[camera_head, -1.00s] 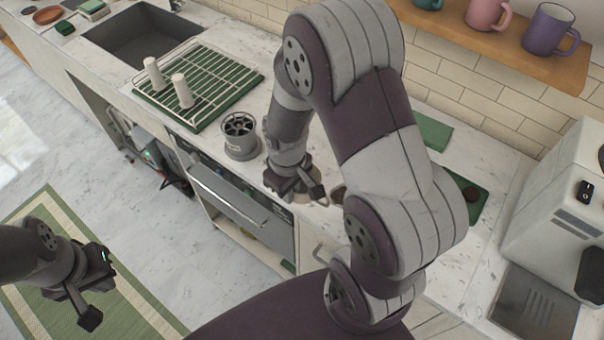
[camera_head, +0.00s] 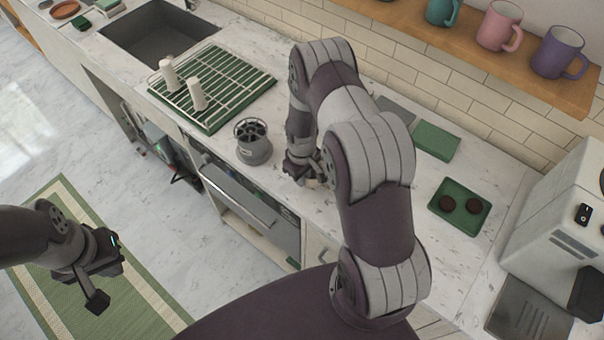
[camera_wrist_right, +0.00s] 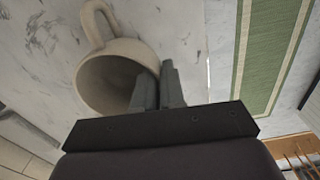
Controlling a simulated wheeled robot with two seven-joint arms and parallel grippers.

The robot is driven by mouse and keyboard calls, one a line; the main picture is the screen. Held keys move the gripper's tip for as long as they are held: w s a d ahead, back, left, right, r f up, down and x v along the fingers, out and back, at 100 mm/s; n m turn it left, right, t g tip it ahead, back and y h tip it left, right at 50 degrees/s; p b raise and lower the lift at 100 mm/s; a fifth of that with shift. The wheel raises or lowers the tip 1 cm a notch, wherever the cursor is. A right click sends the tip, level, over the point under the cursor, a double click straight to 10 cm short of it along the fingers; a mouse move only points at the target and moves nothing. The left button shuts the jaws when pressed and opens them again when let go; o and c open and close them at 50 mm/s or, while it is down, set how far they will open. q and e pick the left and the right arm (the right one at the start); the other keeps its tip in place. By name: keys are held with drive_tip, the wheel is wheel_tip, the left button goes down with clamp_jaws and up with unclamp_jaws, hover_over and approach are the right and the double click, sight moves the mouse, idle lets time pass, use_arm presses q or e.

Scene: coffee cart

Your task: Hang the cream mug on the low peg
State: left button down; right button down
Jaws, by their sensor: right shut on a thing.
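The cream mug (camera_wrist_right: 128,52) is in my right gripper. In the right wrist view one finger is inside its mouth and the other outside, closed on the wall, with the handle pointing up in the picture. In the head view my right gripper (camera_head: 308,178) is over the counter, right of the grey round canister, and mostly hides the mug. Two pale upright pegs, a left one (camera_head: 168,75) and a right one (camera_head: 196,94), stand on the wire rack (camera_head: 232,88); I cannot tell which is lower. My left gripper (camera_head: 104,282) is over the floor, its jaw opening unclear.
The grey canister (camera_head: 254,150) stands between rack and right gripper. A green tray (camera_head: 449,188) with two dark discs lies to the right, beside the white machine (camera_head: 560,215). Mugs stand on the wall shelf (camera_head: 450,40). The sink (camera_head: 165,40) is behind the rack.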

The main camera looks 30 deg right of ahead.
drive_tip(key=shift+f, duration=0.15)
drive_tip(key=c, duration=1.2)
unclamp_jaws()
drive_tip(key=shift+c, duration=0.2)
